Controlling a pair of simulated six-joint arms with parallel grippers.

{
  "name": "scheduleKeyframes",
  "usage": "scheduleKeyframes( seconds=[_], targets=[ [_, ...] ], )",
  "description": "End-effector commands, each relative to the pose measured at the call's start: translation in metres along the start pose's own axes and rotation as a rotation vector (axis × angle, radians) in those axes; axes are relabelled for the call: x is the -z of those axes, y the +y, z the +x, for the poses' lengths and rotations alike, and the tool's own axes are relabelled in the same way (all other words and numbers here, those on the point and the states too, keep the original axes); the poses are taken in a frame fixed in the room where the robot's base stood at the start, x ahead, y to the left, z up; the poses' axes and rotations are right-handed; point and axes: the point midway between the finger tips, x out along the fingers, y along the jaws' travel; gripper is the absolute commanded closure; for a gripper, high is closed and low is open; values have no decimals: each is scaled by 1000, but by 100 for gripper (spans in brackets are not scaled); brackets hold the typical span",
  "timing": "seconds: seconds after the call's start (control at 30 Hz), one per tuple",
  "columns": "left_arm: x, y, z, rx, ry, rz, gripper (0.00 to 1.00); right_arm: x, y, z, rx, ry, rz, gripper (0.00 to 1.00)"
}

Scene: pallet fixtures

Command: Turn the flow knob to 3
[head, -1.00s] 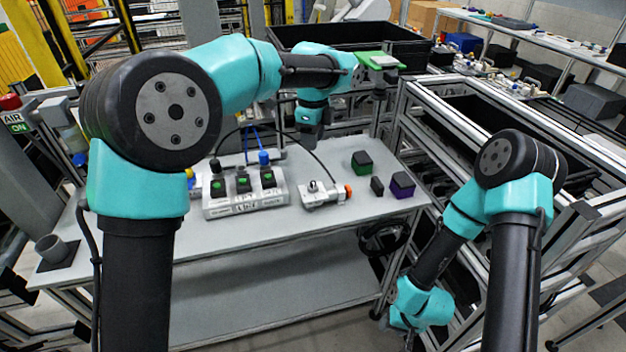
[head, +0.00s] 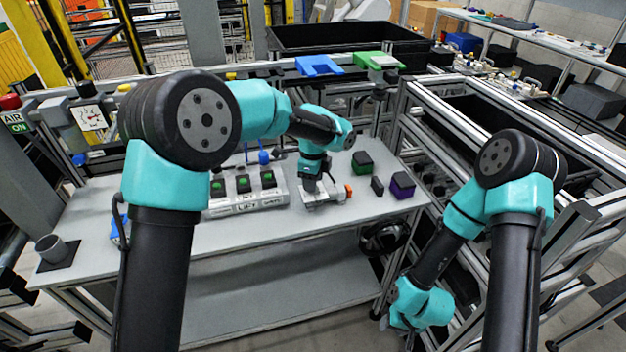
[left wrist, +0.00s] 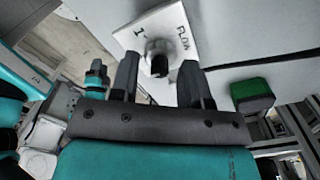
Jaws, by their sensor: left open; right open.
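The flow knob (left wrist: 158,64) is a dark knob standing on a white plate (left wrist: 180,30) marked "FLOW" and "1" in the left wrist view. My left gripper (left wrist: 158,62) is open, with one finger on each side of the knob in that view; I cannot tell whether they touch it. In the head view my left gripper (head: 311,184) is down at the white flow unit (head: 324,199), and the knob is hidden behind it. My right gripper (head: 409,338) hangs low at the bottom right, away from the bench, its fingers barely visible.
A white box with several green-topped switches (head: 246,198) stands left of the flow unit. A green-topped block (head: 362,163), a small black block (head: 377,186) and a purple block (head: 401,186) sit to its right. The front of the bench (head: 250,240) is clear.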

Motion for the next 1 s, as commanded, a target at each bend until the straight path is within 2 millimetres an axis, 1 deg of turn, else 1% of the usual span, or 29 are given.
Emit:
scheduleKeyframes(
  seconds=[0.23, 0.6, 0.7, 1.0],
  targets=[
    [0, 0, 0, 0, 0, 0, 57, 0, 0, 0, 0, 0, 0, 57],
    [0, 0, 0, 0, 0, 0, 93, 0, 0, 0, 0, 0, 0, 57],
    [0, 0, 0, 0, 0, 0, 100, 0, 0, 0, 0, 0, 0, 57],
    [0, 0, 0, 0, 0, -15, 100, 0, 0, 0, 0, 0, 0, 57]
  ],
)
